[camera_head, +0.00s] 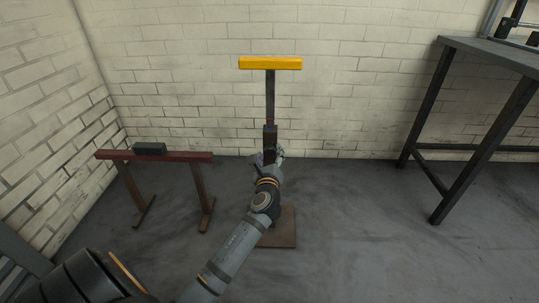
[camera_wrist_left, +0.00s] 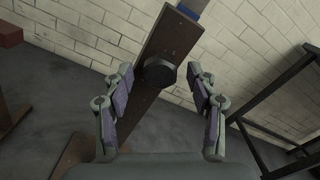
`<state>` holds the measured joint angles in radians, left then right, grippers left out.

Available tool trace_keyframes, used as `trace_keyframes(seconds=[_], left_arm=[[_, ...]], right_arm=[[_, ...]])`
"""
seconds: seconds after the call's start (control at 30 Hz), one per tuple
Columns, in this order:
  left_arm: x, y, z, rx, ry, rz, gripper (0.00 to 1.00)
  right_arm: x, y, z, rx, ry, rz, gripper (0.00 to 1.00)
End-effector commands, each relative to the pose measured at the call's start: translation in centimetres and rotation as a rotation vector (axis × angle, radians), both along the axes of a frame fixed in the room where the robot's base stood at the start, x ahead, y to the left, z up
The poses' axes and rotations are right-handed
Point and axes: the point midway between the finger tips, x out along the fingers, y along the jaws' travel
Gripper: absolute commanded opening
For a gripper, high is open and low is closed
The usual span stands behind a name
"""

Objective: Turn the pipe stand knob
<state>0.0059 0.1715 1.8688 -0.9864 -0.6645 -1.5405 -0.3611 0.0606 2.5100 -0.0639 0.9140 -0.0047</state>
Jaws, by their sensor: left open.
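The pipe stand has a yellow top bar (camera_head: 270,63) on a dark post (camera_head: 270,100) and a brown base plate (camera_head: 284,229) on the floor. Its round dark knob (camera_wrist_left: 160,74) shows in the left wrist view on the face of the tilted-looking post. My left gripper (camera_head: 270,157) is at the post's mid-height in the head view. In the left wrist view my left gripper (camera_wrist_left: 160,88) is open, one finger on each side of the knob, with gaps visible. In the head view the knob is hidden behind my gripper. My right gripper is not in view.
A low red-brown trestle (camera_head: 180,156) with a dark block (camera_head: 149,148) on it stands to the left. A dark metal table (camera_head: 490,50) stands at the right. A brick wall is close behind the stand. The floor between stand and table is clear.

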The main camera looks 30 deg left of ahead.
Motion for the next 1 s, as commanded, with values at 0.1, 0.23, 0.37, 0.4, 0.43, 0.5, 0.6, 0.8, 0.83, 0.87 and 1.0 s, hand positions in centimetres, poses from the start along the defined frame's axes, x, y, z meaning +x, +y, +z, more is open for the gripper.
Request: trace_keyframes(seconds=[0.1, 0.23, 0.37, 0.4, 0.43, 0.5, 0.6, 0.8, 0.83, 0.87, 1.0], left_arm=[[-0.4, -0.2, 0.0, 0.000, 0.001, -0.001, 0.58], [-0.8, -0.5, 0.1, -0.001, 0.000, -0.001, 0.58], [-1.3, -0.8, 0.0, -0.003, 0.000, -0.001, 0.58], [-1.4, -0.9, 0.0, -0.001, 0.000, -0.001, 0.58], [-1.5, -0.9, 0.1, -0.001, 0.000, -0.001, 0.58], [-1.6, -1.0, 0.1, -0.001, -0.001, 0.000, 0.58], [-1.6, -1.0, 0.0, -0.001, -0.001, 0.000, 0.58], [-1.7, -1.1, 0.0, -0.001, -0.001, 0.000, 0.58], [-1.8, -1.2, 0.0, -0.001, 0.000, -0.001, 0.58], [-2.1, -1.3, 0.0, -0.002, 0.001, -0.001, 0.58], [-3.3, -2.0, 0.1, -0.002, 0.002, -0.001, 0.58]], right_arm=[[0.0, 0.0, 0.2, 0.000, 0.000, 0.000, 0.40], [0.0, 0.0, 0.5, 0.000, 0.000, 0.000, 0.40], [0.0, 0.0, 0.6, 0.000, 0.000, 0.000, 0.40], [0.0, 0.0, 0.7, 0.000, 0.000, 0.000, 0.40], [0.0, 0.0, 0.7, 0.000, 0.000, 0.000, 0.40], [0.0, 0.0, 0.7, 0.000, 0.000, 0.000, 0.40], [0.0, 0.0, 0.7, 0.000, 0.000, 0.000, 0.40], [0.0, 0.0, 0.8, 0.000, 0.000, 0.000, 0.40], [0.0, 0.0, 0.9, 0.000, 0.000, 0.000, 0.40], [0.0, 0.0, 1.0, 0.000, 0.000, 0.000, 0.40], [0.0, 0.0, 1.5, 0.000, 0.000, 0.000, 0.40]])
